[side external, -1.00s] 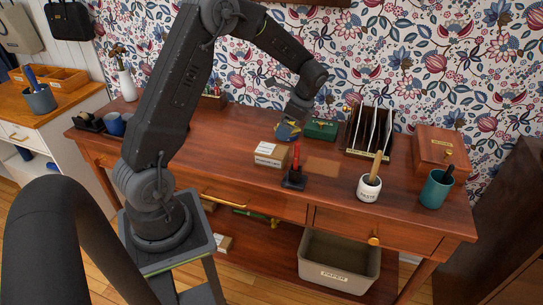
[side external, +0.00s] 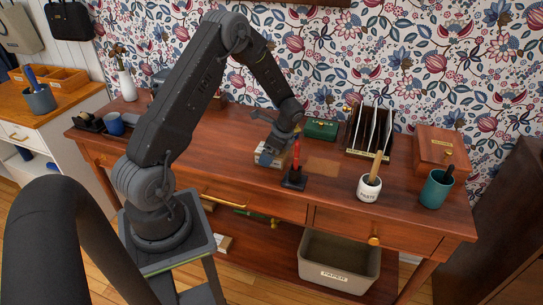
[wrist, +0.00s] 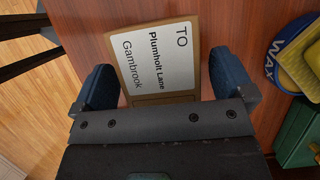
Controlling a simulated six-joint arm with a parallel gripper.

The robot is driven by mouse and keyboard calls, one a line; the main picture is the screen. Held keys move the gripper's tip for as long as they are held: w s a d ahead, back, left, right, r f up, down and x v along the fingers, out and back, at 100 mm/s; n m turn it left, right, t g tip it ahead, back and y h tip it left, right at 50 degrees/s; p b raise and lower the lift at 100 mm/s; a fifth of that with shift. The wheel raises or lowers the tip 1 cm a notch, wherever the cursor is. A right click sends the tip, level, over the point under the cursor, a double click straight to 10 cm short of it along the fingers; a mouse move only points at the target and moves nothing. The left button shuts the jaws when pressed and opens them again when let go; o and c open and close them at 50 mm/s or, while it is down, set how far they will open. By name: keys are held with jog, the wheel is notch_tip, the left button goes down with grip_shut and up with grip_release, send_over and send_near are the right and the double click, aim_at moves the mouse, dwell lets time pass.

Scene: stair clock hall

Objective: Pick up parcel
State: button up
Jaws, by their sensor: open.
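The parcel (side external: 266,161) is a small brown cardboard box with a white label, lying on the wooden desk. In the wrist view the parcel (wrist: 155,58) shows its label, reading "TO Plumholt Lane Gambrook". My gripper (side external: 273,148) is right above the parcel and covers part of it in the side view. In the wrist view my gripper (wrist: 163,80) is open, with one blue-padded finger on each side of the parcel. A gap shows at the right finger; I cannot tell whether the left finger touches. The parcel's lower end is hidden by the gripper body.
A paste pot (side external: 368,190) and letter rack (side external: 370,135) are farther right. The desk (side external: 205,150) is clear left of the parcel.

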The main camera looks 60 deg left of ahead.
jog(key=shift+s+a+f, duration=0.15)
jog(key=shift+f, duration=0.45)
jog(key=shift+f, duration=0.2)
jog(key=shift+c, duration=0.2)
jog(key=c, duration=1)
jog(key=shift+r, duration=0.1)
